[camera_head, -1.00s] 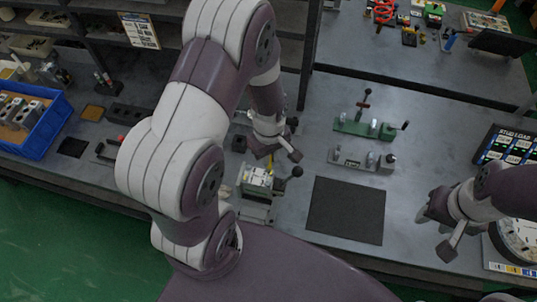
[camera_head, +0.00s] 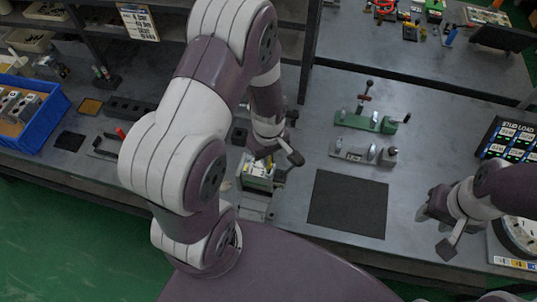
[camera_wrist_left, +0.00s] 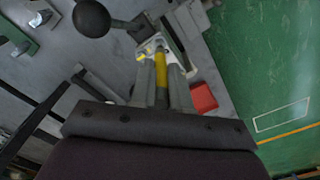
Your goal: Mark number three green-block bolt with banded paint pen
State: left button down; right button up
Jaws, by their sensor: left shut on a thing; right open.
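The valve block with green sides (camera_head: 257,183) stands in a grey fixture at the table's front edge. My left gripper (camera_head: 262,155) is right over it in the head view and hides part of its top, so its bolts cannot be told apart. In the left wrist view the gripper (camera_wrist_left: 162,85) is shut on a slim pen with a yellow band (camera_wrist_left: 161,72). The pen's tip is near the block's top; I cannot tell whether it touches. My right gripper (camera_head: 426,213) is open and empty at the right.
A black ball knob (camera_wrist_left: 91,19) on a lever is close to the left gripper. A dark mat (camera_head: 347,204) lies bare to the right. Green (camera_head: 370,121) and grey (camera_head: 362,152) clamp fixtures stand behind it. A blue bin (camera_head: 38,125) is at far left.

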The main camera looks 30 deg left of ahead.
pick_arm(q)
jog(key=shift+w+f, duration=0.2)
jog(key=shift+s, duration=0.15)
jog(key=shift+r, duration=0.2)
notch_tip(320, 180, up, 5)
jog(key=p, duration=0.4)
jog(key=shift+p, duration=0.35)
jog(key=shift+f, duration=0.15)
